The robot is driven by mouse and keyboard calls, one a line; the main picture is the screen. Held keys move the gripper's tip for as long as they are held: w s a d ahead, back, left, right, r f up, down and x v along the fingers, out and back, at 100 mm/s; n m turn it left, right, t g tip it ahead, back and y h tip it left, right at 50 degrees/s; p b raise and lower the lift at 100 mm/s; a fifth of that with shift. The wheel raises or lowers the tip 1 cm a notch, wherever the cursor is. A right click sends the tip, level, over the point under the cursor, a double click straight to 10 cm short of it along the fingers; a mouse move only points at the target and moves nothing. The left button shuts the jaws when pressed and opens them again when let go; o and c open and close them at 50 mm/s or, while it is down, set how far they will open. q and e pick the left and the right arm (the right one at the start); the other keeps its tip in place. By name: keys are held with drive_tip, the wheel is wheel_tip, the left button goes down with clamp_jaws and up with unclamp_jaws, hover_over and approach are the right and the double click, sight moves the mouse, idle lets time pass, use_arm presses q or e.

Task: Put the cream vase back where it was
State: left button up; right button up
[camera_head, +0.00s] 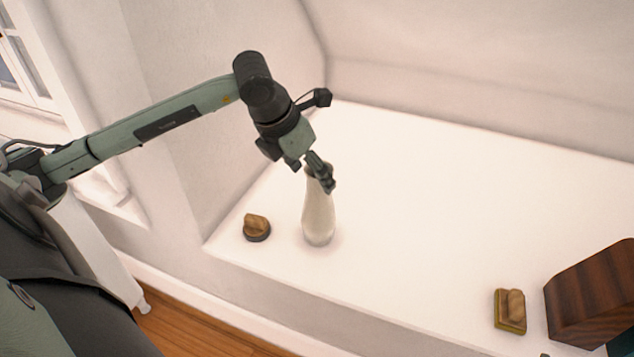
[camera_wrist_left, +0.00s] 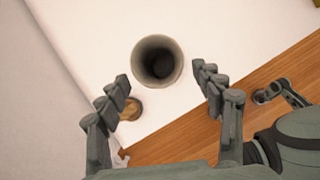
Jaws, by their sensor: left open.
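The cream vase (camera_head: 318,215) stands upright on the white ledge, near its front left part. In the left wrist view its round open mouth (camera_wrist_left: 159,61) faces the camera, just beyond the fingertips. My left gripper (camera_head: 321,172) is at the vase's neck in the head view and hides part of its top. In the left wrist view my left gripper (camera_wrist_left: 163,83) is open, with one finger on each side of the mouth and a gap to both.
A small brown object on a dark round base (camera_head: 256,228) stands just left of the vase. A brown and green block (camera_head: 510,311) and a dark wooden box (camera_head: 594,296) are at the right. The ledge's middle and back (camera_head: 440,190) are clear; walls rise behind and left.

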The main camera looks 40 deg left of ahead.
use_arm(q)
drive_tip(key=v, duration=0.5)
drive_tip(key=s+d+r+h, duration=0.25)
drive_tip(key=d+h, duration=0.35)
drive_tip(key=d, duration=0.6)
drive_tip(key=s+d+r+h, duration=0.25)
drive_tip(key=d+h, duration=0.35)
drive_tip(key=d, duration=0.5)
wheel_tip(320, 180, up, 10)
drive_tip(key=w+d+n+t+h, duration=0.1)
drive_tip(key=w+n+t+h, duration=0.2)
drive_tip(key=n+t+h, duration=0.3)
drive_tip(key=w+a+f+n+t+y, duration=0.2)
drive_tip(key=a+f+n+t+y, duration=0.3)
drive_tip(key=n+y, duration=0.5)
drive_tip(key=w+a+f+n+t+y, duration=0.3)
drive_tip(key=a+f+n+y, duration=0.3)
drive_tip(key=n, duration=0.7)
drive_tip(key=s+f+n+g+y, duration=0.1)
drive_tip(key=s+f+n+g, duration=0.2)
drive_tip(key=f, duration=0.5)
drive_tip(key=s+d+f+n+g, duration=0.1)
drive_tip(key=s+f+n+g, duration=0.2)
drive_tip(key=f, duration=0.6)
drive_tip(key=s+g, duration=0.2)
drive_tip(key=s, duration=0.1)
drive_tip(key=shift+d+y, duration=0.2)
drive_tip(key=shift+y, duration=0.2)
